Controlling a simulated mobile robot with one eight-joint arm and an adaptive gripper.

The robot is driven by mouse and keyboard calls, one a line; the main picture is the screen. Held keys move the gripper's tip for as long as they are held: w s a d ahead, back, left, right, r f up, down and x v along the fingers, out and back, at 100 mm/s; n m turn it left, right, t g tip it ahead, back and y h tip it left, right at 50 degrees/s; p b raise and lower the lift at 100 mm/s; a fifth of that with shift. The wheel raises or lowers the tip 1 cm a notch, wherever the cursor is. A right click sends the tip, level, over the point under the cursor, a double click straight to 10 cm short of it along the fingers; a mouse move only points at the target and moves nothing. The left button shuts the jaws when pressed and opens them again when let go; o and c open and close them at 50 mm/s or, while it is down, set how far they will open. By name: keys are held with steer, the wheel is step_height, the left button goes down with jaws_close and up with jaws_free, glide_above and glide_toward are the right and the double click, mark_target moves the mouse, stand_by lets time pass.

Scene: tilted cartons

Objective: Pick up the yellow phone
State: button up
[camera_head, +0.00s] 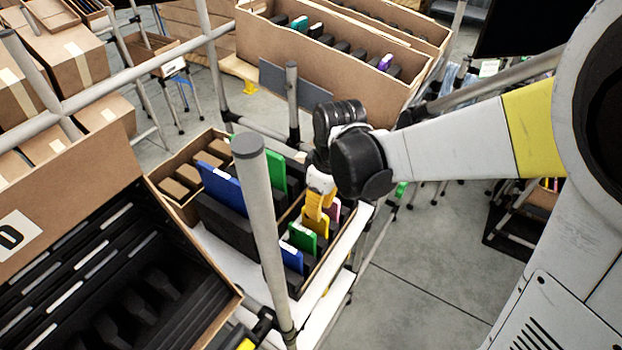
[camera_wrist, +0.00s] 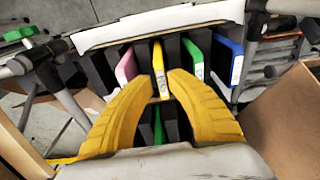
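The yellow phone (camera_head: 316,222) stands upright in a slot of the carton, between black dividers. In the wrist view the yellow phone (camera_wrist: 158,68) shows edge-on, in line with the gap between my fingertips. My gripper (camera_head: 319,205) points down over it, its yellow fingers hiding part of it in the head view. In the wrist view my gripper (camera_wrist: 161,76) has its fingertips apart, one on each side of the phone's line. Whether a finger touches the phone is not clear. The phone still sits among the dividers.
Beside it stand a pink phone (camera_wrist: 126,66), a green phone (camera_wrist: 193,58) and a blue phone (camera_wrist: 228,58). A grey post (camera_head: 264,240) rises in front. A cardboard carton wall (camera_wrist: 285,125) is close at right.

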mark_target(313, 222)
steer(key=f+b, duration=0.1)
steer(key=f, duration=0.1)
steer(key=a+f, duration=0.1)
steer(key=f, duration=0.2)
steer(key=w+f+b, duration=0.1)
steer(key=f, duration=0.1)
steer(key=shift+a+f+b, duration=0.15)
steer(key=shift+a+b, duration=0.1)
steer(key=shift+b, duration=0.05)
jaws_close()
